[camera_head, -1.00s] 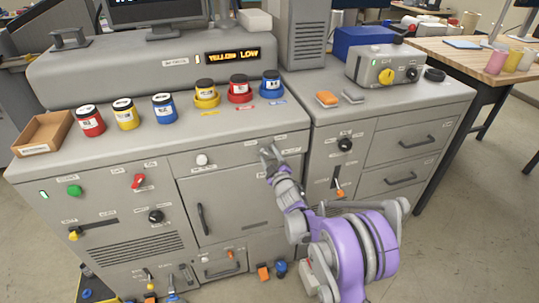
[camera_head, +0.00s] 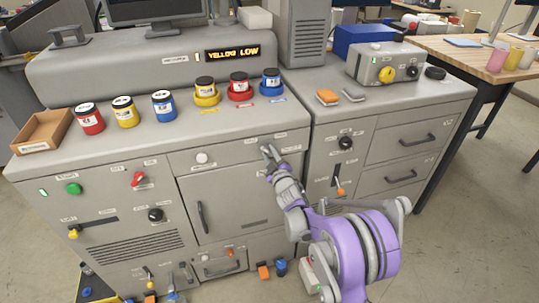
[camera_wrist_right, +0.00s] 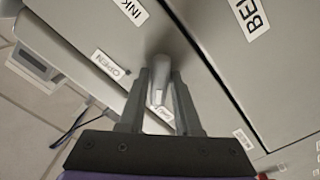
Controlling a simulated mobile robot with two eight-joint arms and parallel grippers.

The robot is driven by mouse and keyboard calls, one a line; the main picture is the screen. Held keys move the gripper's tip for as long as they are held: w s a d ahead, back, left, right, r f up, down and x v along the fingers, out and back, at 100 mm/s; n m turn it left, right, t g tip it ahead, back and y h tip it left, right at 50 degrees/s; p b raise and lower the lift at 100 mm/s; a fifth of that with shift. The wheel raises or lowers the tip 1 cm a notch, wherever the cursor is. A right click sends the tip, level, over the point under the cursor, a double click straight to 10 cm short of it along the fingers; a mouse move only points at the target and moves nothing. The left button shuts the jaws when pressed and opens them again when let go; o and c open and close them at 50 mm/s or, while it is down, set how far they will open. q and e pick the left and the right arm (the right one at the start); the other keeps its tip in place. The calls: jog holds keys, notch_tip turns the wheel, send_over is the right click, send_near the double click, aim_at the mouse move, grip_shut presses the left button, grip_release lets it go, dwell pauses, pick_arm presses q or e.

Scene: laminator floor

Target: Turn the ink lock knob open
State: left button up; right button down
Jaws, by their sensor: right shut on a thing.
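The ink lock knob (camera_wrist_right: 159,80) is a grey knob on the machine's front panel. In the right wrist view it sits between the two fingers of my right gripper (camera_wrist_right: 158,105), which is shut on it. Labels reading "INK" and "OPEN" (camera_wrist_right: 108,66) are beside it. In the head view my right gripper (camera_head: 270,154) is at the upper right of the grey cabinet front, and it hides most of the knob. My left gripper is not in view.
A cabinet door (camera_head: 224,205) with a dark handle is left of my right arm. Colored ink jars (camera_head: 163,107) stand on the counter above. An orange-tipped lever (camera_head: 340,190) is to the right.

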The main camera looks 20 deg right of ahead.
jog(key=m+b, duration=0.4)
jog(key=shift+f, duration=0.2)
jog(key=m+b, duration=0.2)
jog(key=m, duration=0.1)
jog(key=shift+a, duration=0.1)
jog(key=m+b, duration=0.3)
jog(key=m, duration=0.2)
jog(key=shift+a, duration=0.1)
jog(key=m+b, duration=0.2)
jog(key=m, duration=0.3)
jog(key=shift+a+r, duration=0.1)
jog(key=shift+r, duration=0.05)
jog(key=shift+m, duration=0.4)
jog(key=c, duration=0.6)
grip_release()
